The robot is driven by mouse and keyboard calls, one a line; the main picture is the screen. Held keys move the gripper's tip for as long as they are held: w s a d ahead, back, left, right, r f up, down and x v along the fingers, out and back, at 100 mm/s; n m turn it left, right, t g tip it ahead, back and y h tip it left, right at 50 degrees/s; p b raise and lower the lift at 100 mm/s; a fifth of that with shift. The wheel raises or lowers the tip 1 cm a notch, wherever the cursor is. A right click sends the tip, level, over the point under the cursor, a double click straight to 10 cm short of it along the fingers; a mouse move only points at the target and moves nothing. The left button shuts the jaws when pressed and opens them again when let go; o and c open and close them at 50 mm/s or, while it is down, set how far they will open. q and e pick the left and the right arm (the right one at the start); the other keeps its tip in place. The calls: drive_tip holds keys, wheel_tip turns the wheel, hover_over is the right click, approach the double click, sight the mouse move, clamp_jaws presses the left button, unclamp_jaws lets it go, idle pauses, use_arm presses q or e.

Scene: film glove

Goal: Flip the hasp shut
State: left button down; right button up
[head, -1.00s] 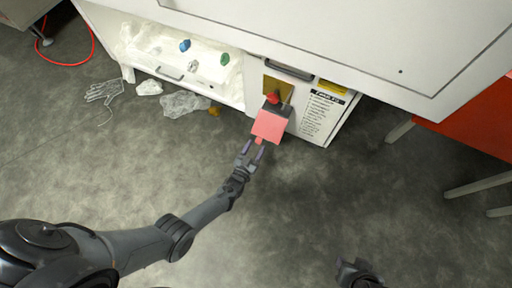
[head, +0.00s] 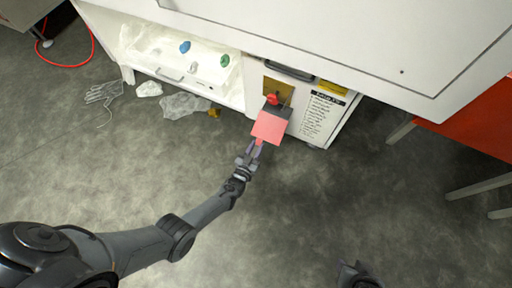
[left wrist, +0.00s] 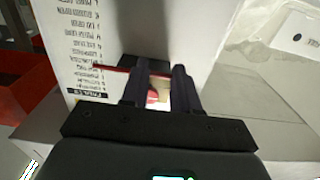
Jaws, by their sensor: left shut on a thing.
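The hasp shows in the head view as a pinkish-red flap (head: 269,128) hanging out from the white cabinet front, with a dark part above it. A red knob (head: 272,99) sits above it in front of a brass-coloured plate (head: 279,87). My left gripper (head: 256,147) is shut on the small red tab at the flap's lower end. In the left wrist view a red-pink piece (left wrist: 154,96) shows between the two dark fingers (left wrist: 159,82), which hide part of it. My right gripper (head: 357,273) is partly in view at the bottom edge, away from the hasp; its jaws are unclear.
An open white compartment (head: 205,70) with small coloured objects is on the left. Crumpled film (head: 184,105) lies on the floor.

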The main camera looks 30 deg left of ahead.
use_arm(q)
drive_tip(key=shift+r, duration=0.1)
wheel_tip(320, 180, up, 9)
drive_tip(key=s+g+p, duration=0.2)
drive_tip(key=g+p, duration=0.3)
drive_tip(key=p, duration=1.3)
drive_tip(key=shift+g, duration=0.3)
drive_tip(key=shift+d, duration=0.1)
drive_tip(key=c, duration=1.1)
unclamp_jaws()
drive_tip(key=shift+o, duration=1.3)
drive_tip(key=shift+s, duration=0.1)
